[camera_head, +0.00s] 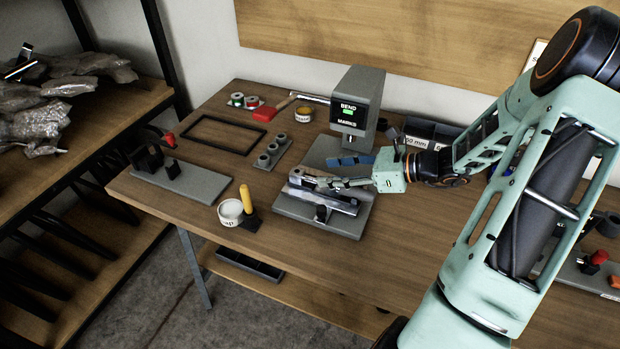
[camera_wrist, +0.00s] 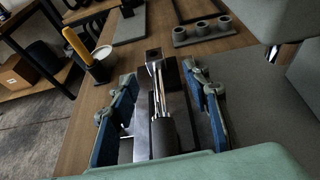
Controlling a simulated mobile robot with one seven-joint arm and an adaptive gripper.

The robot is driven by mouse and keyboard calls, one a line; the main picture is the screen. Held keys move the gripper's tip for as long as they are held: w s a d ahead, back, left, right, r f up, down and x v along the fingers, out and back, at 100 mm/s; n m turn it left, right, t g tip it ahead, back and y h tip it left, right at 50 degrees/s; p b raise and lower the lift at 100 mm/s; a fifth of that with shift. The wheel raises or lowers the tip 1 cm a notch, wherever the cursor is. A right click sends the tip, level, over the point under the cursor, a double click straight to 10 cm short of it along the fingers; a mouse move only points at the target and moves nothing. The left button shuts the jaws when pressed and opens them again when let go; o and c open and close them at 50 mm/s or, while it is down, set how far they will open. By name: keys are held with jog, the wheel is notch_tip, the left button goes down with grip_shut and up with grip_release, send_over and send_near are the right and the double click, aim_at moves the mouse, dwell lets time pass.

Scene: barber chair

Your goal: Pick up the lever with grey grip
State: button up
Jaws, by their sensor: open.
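The lever has a dark grey ribbed grip (camera_wrist: 165,136) and a thin metal shaft running away from it toward a dark block in the wrist view. It lies on the metal fixture on a grey base plate (camera_head: 335,222) below the bending machine. My gripper (camera_wrist: 158,78) is open, with one blue-padded finger on each side of the lever and a gap to both. In the head view my gripper (camera_head: 308,180) reaches in from the right over the fixture and hides part of it; the lever is hard to make out there.
The grey bending machine (camera_head: 356,108) stands just behind the fixture. A yellow-handled tool (camera_head: 246,198) stands upright beside a white-topped tin (camera_head: 231,212) at the front. A three-cup holder (camera_head: 272,152) and a black frame (camera_head: 222,134) lie to the left. Bare wood lies between them.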

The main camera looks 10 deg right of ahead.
aim_at(304, 173)
jog(key=shift+x, duration=0.95)
jog(key=x, duration=0.4)
jog(key=shift+s+a+r, duration=0.15)
jog(key=shift+s+a, duration=0.1)
jog(key=shift+a, duration=0.1)
jog(key=shift+w+a, duration=0.35)
jog(key=shift+a, duration=0.05)
jog(key=shift+c, duration=0.5)
grip_shut()
